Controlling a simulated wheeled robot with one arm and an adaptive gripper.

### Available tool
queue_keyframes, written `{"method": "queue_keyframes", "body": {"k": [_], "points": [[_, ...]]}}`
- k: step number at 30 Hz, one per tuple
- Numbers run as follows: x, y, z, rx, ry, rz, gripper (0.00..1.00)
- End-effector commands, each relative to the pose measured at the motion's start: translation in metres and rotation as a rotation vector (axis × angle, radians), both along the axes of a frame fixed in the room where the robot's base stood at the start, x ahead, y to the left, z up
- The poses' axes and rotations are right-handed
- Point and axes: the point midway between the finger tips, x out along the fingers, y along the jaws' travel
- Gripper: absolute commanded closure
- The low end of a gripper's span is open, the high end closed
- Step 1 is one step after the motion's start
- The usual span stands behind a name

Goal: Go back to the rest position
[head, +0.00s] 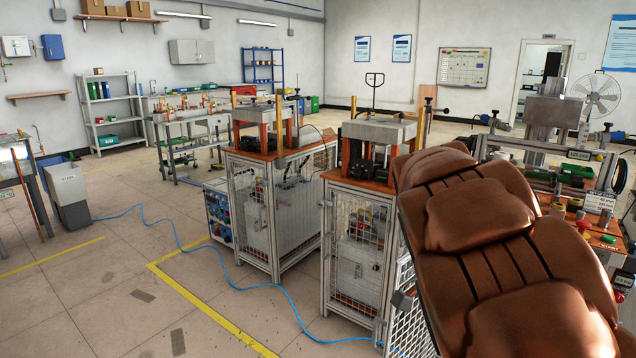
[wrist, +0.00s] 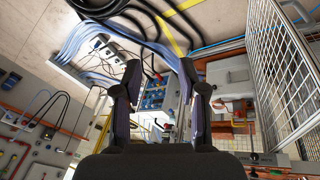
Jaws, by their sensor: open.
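My gripper (wrist: 160,70) shows in the wrist view, with its two dark fingers spread apart. It is open and nothing is held between the fingers. Behind the gap, at some distance, is a blue panel with sockets (wrist: 156,95). The wrist view is turned, with floor along its top. My gripper does not show in the head view, so its place among the workstations cannot be told from there.
A brown padded leather seat (head: 480,215) fills the right foreground. Caged workstations (head: 362,240) stand in the middle, a cluttered bench (head: 575,205) behind the seat. A blue cable (head: 180,236) crosses the floor. Floor at left (head: 75,310) is largely clear. Wire mesh (wrist: 283,75) is right in the wrist view.

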Motion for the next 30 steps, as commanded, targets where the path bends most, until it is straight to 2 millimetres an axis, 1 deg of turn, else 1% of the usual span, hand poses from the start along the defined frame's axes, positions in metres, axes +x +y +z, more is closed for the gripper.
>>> {"method": "queue_keyframes", "body": {"k": [1,7,9,11,12,14,18,21,24,27,30], "points": [[-0.016,0.0,0.022,0.022,0.009,0.038,0.59],[-0.074,0.003,0.051,0.116,0.069,0.232,0.59],[-0.095,0.006,0.06,0.151,0.089,0.307,0.59],[-0.112,0.01,0.066,0.182,0.105,0.377,0.59],[-0.124,0.013,0.07,0.202,0.114,0.425,0.59],[-0.141,0.018,0.075,0.234,0.128,0.5,0.59],[-0.182,0.031,0.086,0.301,0.16,0.686,0.59],[-0.21,0.041,0.09,0.347,0.181,0.821,0.59],[-0.234,0.05,0.092,0.381,0.197,0.94,0.59],[-0.25,0.056,0.092,0.405,0.209,1.031,0.59],[-0.259,0.061,0.09,0.418,0.217,1.082,0.59]]}}
